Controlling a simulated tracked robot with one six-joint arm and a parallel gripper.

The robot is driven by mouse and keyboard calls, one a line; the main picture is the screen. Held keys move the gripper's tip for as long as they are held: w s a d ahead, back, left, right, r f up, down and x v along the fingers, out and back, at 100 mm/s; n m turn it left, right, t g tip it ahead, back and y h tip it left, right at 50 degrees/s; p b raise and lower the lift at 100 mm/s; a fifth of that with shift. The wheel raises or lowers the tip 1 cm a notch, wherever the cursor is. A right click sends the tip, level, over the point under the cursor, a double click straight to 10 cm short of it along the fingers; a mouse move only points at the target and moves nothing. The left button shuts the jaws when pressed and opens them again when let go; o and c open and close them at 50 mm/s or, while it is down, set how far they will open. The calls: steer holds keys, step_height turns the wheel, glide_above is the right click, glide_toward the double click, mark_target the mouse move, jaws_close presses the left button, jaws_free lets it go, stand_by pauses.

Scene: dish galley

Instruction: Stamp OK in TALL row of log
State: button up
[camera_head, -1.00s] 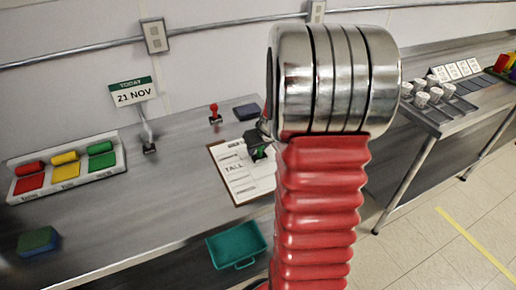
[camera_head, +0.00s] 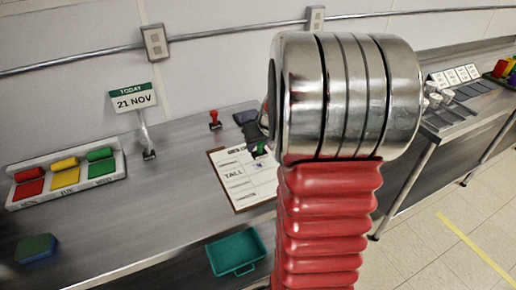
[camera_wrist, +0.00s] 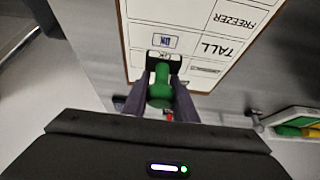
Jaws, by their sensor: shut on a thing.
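My gripper (camera_wrist: 158,92) is shut on a green-handled stamp (camera_wrist: 160,85); its head carries a white label that seems to read OK. The stamp is over the log's lower edge in the wrist view; I cannot tell whether it touches the paper. The log (camera_wrist: 190,14) is a white sheet on a brown clipboard, with rows TALL and FREEZER. A small blue boxed mark (camera_wrist: 165,41) lies in line with TALL; its text is unclear. In the head view the log (camera_head: 232,187) lies on the steel counter, and the arm hides much of the gripper.
A calendar sign (camera_head: 133,98), a white tray (camera_head: 70,187) of red, yellow and green items and a blue-green block (camera_head: 36,248) are left. A teal tray (camera_head: 236,252) is in front.

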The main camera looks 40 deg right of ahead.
step_height(320, 180, up, 2)
steer(key=shift+r, duration=0.25)
stand_by(0.9)
